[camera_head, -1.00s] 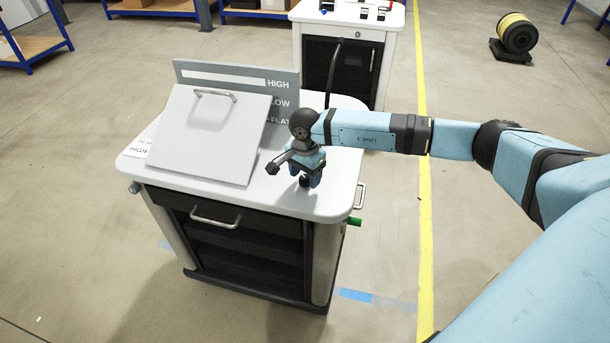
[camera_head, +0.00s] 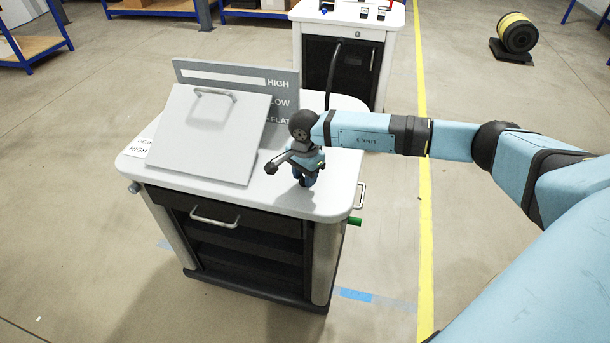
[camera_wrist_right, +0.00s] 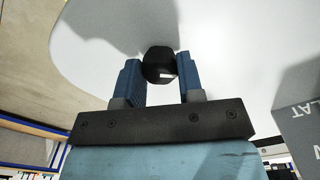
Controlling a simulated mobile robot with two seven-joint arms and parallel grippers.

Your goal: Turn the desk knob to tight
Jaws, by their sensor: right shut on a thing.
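The desk knob (camera_wrist_right: 158,62) is small and black with a white mark. In the right wrist view it sits between the two blue fingers of my right gripper (camera_wrist_right: 161,70), which are shut on it. In the head view my right gripper (camera_head: 308,180) points down at the right part of the white desk top (camera_head: 290,203) and hides the knob. The tilted desk panel (camera_head: 208,135) with a handle stands to its left. My left gripper is not in view.
A grey board (camera_head: 284,88) behind the panel reads HIGH, LOW and FLAT. A small card (camera_head: 138,147) marked HIGH lies at the left edge. A second white cart (camera_head: 350,25) stands behind. The floor to the right is mostly clear.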

